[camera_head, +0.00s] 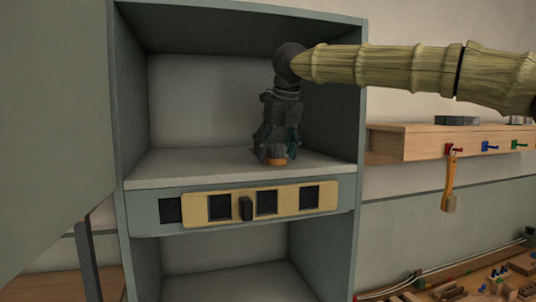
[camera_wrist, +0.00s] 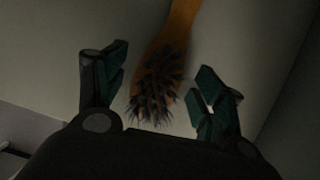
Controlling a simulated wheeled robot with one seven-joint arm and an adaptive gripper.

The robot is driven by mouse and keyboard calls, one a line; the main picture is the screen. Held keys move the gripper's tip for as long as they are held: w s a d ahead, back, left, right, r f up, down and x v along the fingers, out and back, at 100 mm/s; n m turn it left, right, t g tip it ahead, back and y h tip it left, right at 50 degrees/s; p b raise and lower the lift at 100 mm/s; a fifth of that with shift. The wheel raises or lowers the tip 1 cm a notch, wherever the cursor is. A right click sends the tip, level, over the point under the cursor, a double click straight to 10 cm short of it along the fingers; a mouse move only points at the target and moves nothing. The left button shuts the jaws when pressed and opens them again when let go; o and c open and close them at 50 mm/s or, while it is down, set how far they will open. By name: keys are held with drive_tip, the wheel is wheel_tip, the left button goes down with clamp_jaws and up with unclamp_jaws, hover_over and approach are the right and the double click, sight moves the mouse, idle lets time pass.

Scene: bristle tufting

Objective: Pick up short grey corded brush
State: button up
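A brush (camera_wrist: 157,85) with dark grey bristles and an orange-brown handle (camera_wrist: 184,22) lies on the shelf between my fingers in the wrist view. Its handle runs out past the top edge of that view. No cord shows. In the head view a bit of its orange end (camera_head: 277,162) shows under my gripper (camera_head: 276,148), and the rest is hidden. In the wrist view my gripper (camera_wrist: 162,88) is open, with its teal-padded fingers on either side of the bristles and visible gaps to both.
The shelf (camera_head: 190,168) sits in a grey-green cabinet with side walls left and right and a top panel above. Its left part is clear. A wooden ledge (camera_head: 440,143) with colored hooks and a hanging wooden-handled tool (camera_head: 449,187) is to the right.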

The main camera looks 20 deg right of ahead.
drive_tip(key=c, duration=0.8)
drive_tip(key=shift+r, duration=0.1)
